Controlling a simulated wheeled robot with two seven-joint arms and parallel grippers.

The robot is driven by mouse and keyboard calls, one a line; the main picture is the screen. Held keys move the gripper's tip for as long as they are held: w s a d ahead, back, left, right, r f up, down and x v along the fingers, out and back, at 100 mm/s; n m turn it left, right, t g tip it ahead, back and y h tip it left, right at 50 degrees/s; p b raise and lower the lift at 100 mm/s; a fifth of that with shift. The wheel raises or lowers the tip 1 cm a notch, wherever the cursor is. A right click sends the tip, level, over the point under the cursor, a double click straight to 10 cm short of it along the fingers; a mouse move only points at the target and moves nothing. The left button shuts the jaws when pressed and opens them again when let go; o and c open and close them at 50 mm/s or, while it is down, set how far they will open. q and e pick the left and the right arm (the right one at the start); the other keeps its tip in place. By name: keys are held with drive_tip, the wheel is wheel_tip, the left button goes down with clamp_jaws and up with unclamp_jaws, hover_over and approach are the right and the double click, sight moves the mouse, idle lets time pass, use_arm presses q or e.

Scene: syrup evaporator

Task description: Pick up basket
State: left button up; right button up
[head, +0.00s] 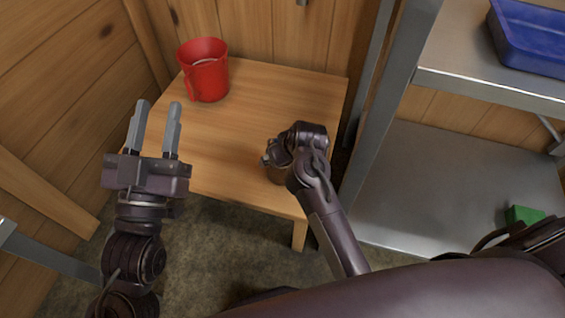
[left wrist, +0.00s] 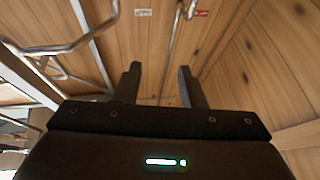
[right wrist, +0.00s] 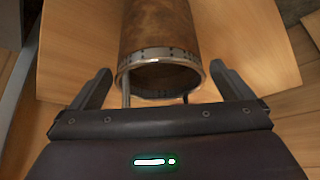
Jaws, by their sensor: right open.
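A brown cylinder with a metal rim band, which seems to be the basket, shows in the right wrist view (right wrist: 160,28). My left gripper (head: 158,104) is open and empty, raised at the left in front of the table.
A red mug (head: 204,72) stands at the back left of the small wooden table (head: 265,95). A metal shelf rack (head: 430,185) at the right holds a blue tray (head: 530,45) above and a green block (head: 524,215) below. Wooden walls close off the back and left.

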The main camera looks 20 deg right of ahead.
drive_tip(key=shift+c, duration=0.3)
drive_tip(key=c, duration=1.3)
drive_tip(key=shift+c, duration=0.4)
